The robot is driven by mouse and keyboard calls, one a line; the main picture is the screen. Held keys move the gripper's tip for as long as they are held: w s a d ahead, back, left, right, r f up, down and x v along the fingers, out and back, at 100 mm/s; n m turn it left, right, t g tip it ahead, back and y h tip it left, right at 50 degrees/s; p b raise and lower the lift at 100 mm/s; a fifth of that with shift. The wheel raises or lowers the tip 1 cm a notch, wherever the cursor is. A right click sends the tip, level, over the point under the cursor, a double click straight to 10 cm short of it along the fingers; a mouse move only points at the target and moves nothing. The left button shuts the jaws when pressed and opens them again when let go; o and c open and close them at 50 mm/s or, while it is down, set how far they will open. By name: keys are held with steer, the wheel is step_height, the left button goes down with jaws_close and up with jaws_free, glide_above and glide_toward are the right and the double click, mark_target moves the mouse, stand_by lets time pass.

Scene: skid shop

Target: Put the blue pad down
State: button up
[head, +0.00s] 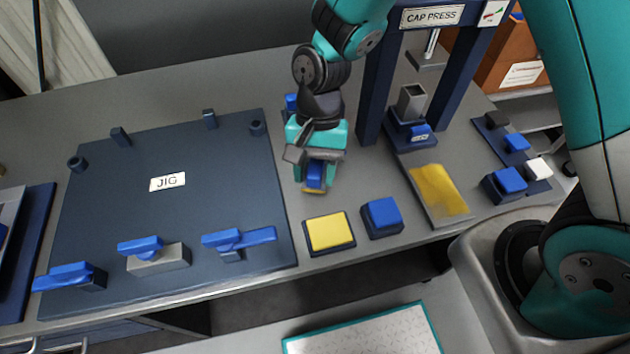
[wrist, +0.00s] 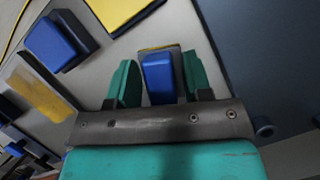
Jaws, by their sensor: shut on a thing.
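My gripper (head: 315,176) points down over the grey bench, just right of the jig plate. It is shut on a blue pad (head: 314,173). In the wrist view the blue pad (wrist: 158,80) sits between the two green fingers (wrist: 162,82), with a grey and yellow edge showing at its far end. The pad is low, close to the bench; I cannot tell whether it touches. The fingers partly hide it in the head view.
The jig plate (head: 165,205) with blue clamps lies left. A yellow-topped block (head: 328,232) and a blue-topped block (head: 382,217) stand in front. The cap press (head: 375,85) and a yellow-marked plate (head: 437,190) are right. Another blue block (head: 505,184) stands farther right.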

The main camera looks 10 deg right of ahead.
steer(key=shift+f, duration=2.1)
steer(key=o, duration=1)
steer(key=shift+f, duration=0.1)
steer(key=shift+o, duration=0.2)
steer(key=v, duration=1.2)
step_height(320, 180, up, 11)
steer(key=n+t+y, duration=0.1)
steer(key=n+t, duration=0.1)
steer(key=n, duration=0.4)
glide_above(315, 185)
steer(key=d, duration=0.5)
steer(key=s+d+r+n+t+y, duration=0.1)
steer(key=s+r+n, duration=0.3)
steer(key=s, duration=0.4)
steer(key=shift+s+d+n+t, duration=0.25)
steer(key=shift+n+t, duration=0.35)
steer(key=shift+n, duration=0.2)
